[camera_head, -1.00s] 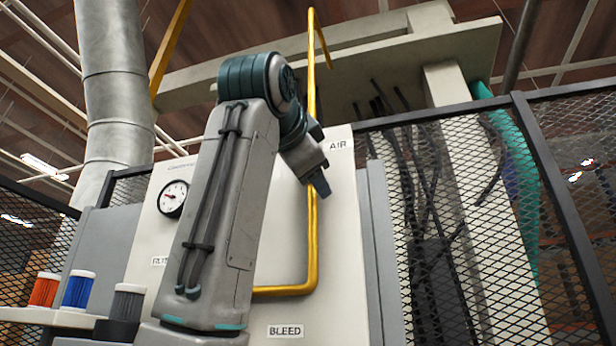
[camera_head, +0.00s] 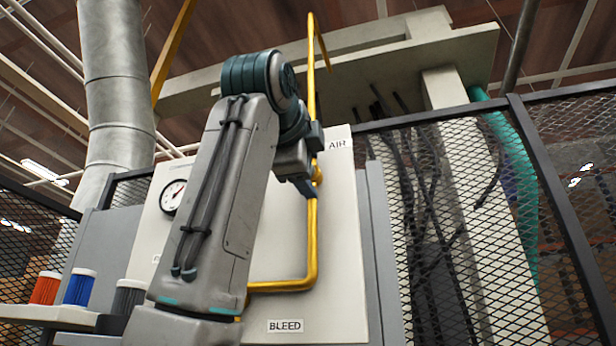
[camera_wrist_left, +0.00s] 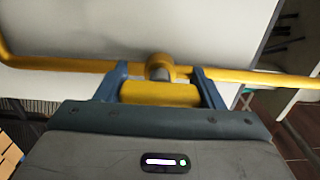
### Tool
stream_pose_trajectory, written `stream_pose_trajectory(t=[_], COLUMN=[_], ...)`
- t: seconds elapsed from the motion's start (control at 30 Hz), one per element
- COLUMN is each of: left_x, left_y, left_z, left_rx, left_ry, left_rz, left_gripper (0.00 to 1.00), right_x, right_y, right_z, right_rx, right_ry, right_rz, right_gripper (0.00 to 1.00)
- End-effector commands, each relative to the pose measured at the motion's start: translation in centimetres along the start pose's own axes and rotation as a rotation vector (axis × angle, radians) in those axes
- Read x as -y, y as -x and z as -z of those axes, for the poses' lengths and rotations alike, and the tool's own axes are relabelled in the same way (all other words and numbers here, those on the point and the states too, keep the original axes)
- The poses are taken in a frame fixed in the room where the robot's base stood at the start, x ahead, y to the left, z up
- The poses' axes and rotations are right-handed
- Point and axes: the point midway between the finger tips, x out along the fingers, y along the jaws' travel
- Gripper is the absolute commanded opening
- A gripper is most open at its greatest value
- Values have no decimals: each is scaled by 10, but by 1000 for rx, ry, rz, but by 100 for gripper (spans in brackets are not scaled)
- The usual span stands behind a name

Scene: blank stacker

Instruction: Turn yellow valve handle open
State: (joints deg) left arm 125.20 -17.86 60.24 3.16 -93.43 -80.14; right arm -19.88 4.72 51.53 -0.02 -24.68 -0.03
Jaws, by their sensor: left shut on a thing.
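The yellow valve handle (camera_wrist_left: 160,94) lies between the two blue-grey fingers of my left gripper (camera_wrist_left: 160,86) in the left wrist view. The gripper is shut on it. Behind the handle is a yellow valve body (camera_wrist_left: 159,66) on the yellow pipe (camera_wrist_left: 70,64). In the head view my left gripper (camera_head: 310,186) is at the vertical yellow pipe (camera_head: 312,235), below the AIR label (camera_head: 337,144). A little of the yellow valve (camera_head: 317,172) shows beside it; my arm and gripper hide most of the handle there. My right gripper is not in view.
A pale panel (camera_head: 345,270) carries a round gauge (camera_head: 173,196) and a BLEED label (camera_head: 285,326). Red and blue cylinders (camera_head: 79,287) stand on a shelf at the lower left. Mesh fencing (camera_head: 470,220) stands to the right.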

Motion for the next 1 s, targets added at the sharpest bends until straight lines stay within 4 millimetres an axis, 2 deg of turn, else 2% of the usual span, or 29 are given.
stream_pose_trajectory(t=[0.4,0.43,0.5,0.53,0.93,1.0], left_x=[-3,-4,-3,-3,-2,-2], left_y=[-1,-1,-1,-1,6,14], left_z=[1,2,1,1,0,0], left_rx=[-2,-2,-2,-2,0,0], left_ry=[-8,-8,-8,-7,-6,-6], left_rz=[-8,-9,-7,-7,-1,1], left_gripper=[39,68,81,84,84,84], right_x=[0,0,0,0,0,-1], right_y=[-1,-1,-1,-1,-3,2], right_z=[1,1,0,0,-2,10], right_rx=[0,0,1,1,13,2], right_ry=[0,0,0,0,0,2], right_rz=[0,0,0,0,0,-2], right_gripper=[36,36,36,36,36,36])
